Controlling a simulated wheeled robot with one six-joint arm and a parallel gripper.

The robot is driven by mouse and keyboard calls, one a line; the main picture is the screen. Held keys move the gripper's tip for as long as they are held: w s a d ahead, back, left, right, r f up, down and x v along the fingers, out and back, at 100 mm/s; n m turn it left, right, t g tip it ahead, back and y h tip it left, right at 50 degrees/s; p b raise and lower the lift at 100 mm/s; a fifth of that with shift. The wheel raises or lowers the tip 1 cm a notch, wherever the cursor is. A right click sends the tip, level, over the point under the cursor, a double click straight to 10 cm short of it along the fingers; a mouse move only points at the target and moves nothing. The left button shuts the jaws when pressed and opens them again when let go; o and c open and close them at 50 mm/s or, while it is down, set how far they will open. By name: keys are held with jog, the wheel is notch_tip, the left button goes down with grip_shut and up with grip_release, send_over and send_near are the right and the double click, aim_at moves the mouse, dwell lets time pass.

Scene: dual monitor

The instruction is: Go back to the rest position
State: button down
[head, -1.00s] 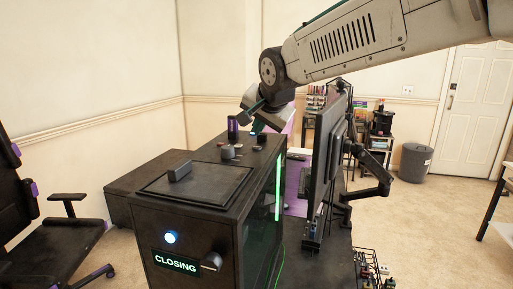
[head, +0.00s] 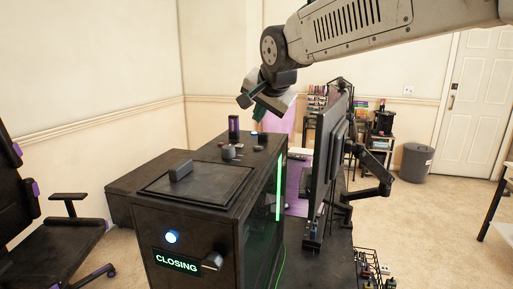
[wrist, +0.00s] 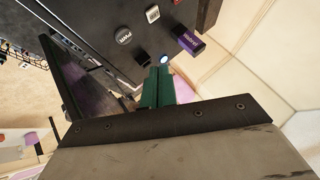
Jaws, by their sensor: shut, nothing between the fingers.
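My gripper (head: 256,112) hangs in the air above the back of the black case, apart from it, in the head view. In the wrist view its two green fingers (wrist: 158,86) lie together with nothing between them. The black case (head: 205,233) stands in the middle of the head view, with a flat lid and handle, a glowing button and a display reading "CLOSING". Small controls and a dark purple-marked block (head: 234,128) stand on its top. That block also shows in the wrist view (wrist: 188,43).
A monitor (head: 326,165) on an arm stands right of the case, close below my arm. A black chair (head: 60,240) is at the left. A grey bin (head: 416,163) and a white door (head: 478,105) are at the back right. The floor at the right is mostly clear.

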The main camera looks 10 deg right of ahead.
jog(key=s+d+f+n+g, duration=0.2)
jog(key=s+d+f, duration=0.4)
jog(key=s, duration=0.6)
jog(key=s+d+f+n+g+h, duration=0.1)
jog(key=s+d+f, duration=0.5)
jog(key=s, duration=0.6)
jog(key=s+d+f+n+g+h, duration=0.1)
jog(key=s+d+f+n+g, duration=0.2)
jog(key=s, duration=1)
jog(key=d+f+g, duration=0.1)
jog(key=d+f, duration=0.2)
jog(key=d, duration=0.1)
jog(key=shift+g, duration=0.4)
dwell(0.3)
